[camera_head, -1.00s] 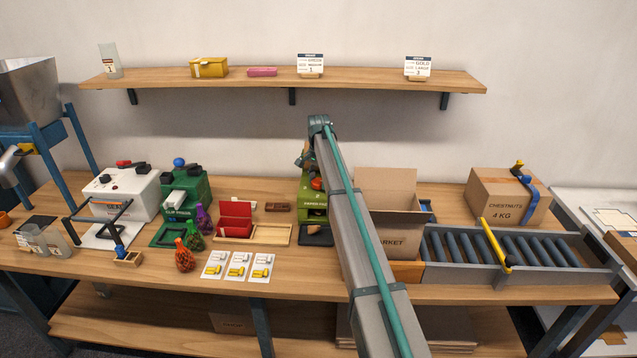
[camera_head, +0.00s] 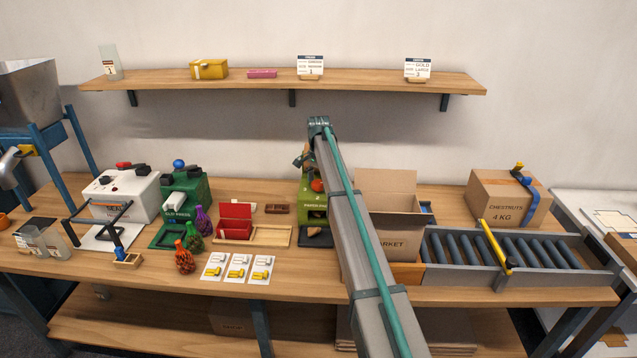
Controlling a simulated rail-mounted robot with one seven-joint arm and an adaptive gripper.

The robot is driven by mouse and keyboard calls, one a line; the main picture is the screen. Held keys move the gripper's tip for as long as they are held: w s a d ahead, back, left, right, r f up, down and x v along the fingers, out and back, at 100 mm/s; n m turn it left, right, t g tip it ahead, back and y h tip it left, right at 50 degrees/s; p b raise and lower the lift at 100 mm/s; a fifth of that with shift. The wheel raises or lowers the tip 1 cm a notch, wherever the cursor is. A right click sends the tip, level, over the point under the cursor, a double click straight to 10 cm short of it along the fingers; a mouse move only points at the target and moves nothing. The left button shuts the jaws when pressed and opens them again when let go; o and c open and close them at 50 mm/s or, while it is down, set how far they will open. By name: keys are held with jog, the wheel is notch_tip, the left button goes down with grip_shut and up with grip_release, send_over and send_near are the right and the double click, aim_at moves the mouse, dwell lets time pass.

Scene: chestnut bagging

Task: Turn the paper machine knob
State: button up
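The green machine (camera_head: 313,217), whose label I cannot fully read, stands on the bench at the middle and is probably the paper machine. A round orange-red part (camera_head: 317,186) shows on its upper front, left of my arm; I cannot tell whether it is the knob. My arm runs from the bottom right up to a bend above the machine and covers the machine's right side. Small dark parts below the bend, just above the machine, may belong to my wrist or gripper. The fingers cannot be made out, nor whether they touch anything.
An open carton (camera_head: 395,243) stands close right of my arm, beside a roller conveyor (camera_head: 460,278). A dark tray (camera_head: 313,240) lies before the machine. Left are a red box (camera_head: 236,229), a green press (camera_head: 185,190), filled nets and cards. A shelf (camera_head: 370,82) runs above.

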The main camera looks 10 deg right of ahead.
aim_at(319, 183)
notch_tip(319, 183, up, 12)
dwell(0.8)
